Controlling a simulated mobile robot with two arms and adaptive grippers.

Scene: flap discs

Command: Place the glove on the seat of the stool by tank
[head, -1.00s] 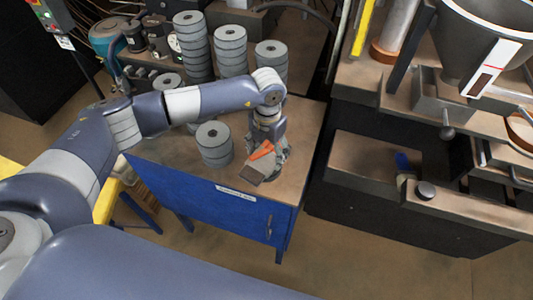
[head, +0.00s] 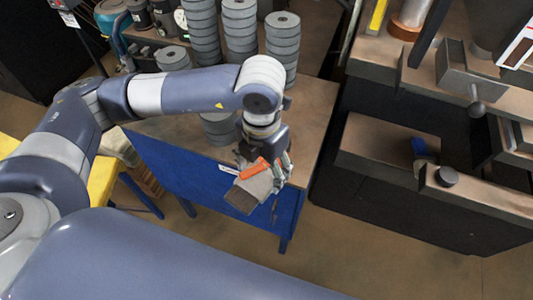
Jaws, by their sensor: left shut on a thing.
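The glove (head: 250,191), grey with an orange part and a dark cuff, hangs from my left gripper (head: 262,164) in the head view. The gripper is shut on it and holds it at the front edge of the blue cabinet, with the cuff out past the cabinet top. The gripper's fingers are partly hidden by the glove. My right gripper is not in view. I cannot make out a stool or a tank for sure.
The blue cabinet (head: 180,175) carries several stacks of grey flap discs (head: 239,25) at the back. A dark machine (head: 385,205) with brown ledges stands at right. A yellow surface (head: 103,180) is at left. Open floor (head: 340,250) lies in front.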

